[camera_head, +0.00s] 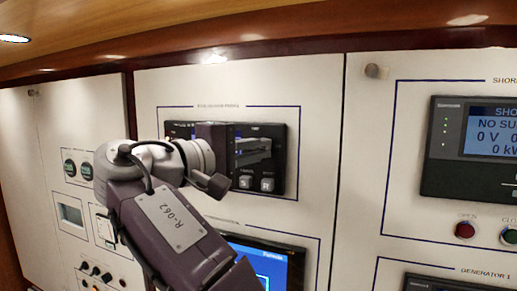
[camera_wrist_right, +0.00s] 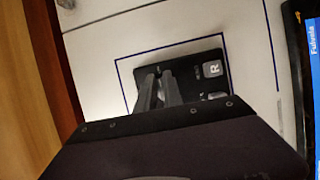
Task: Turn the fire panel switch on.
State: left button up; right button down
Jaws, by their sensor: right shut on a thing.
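The fire panel (camera_head: 279,150) is a black unit on a white wall panel. It has grey buttons marked S (camera_head: 245,183) and R (camera_head: 267,185) at its lower right. In the right wrist view the panel (camera_wrist_right: 190,72) appears turned, with the R button (camera_wrist_right: 212,69) in sight. My right gripper (camera_head: 258,148) is in front of the panel and covers its left and middle. In the wrist view its two fingers (camera_wrist_right: 158,88) are close together at the panel face, shut on the switch. The switch itself is hidden by the fingers, so its position cannot be told. My left gripper is out of view.
A blue-screened display (camera_head: 270,262) sits below the fire panel, partly behind my right arm. A shore power unit (camera_head: 450,150) with red (camera_head: 465,230) and green (camera_head: 509,236) buttons is at right. Gauges (camera_head: 70,168) are at left. A wooden ceiling edge runs above.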

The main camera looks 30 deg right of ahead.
jog(key=c, duration=1.5)
grip_release()
jog(key=shift+w, duration=0.1)
jog(key=p+v, duration=0.1)
jog(key=v, duration=0.7)
jog(key=shift+a+p, duration=0.35)
jog(key=shift+p, duration=0.05)
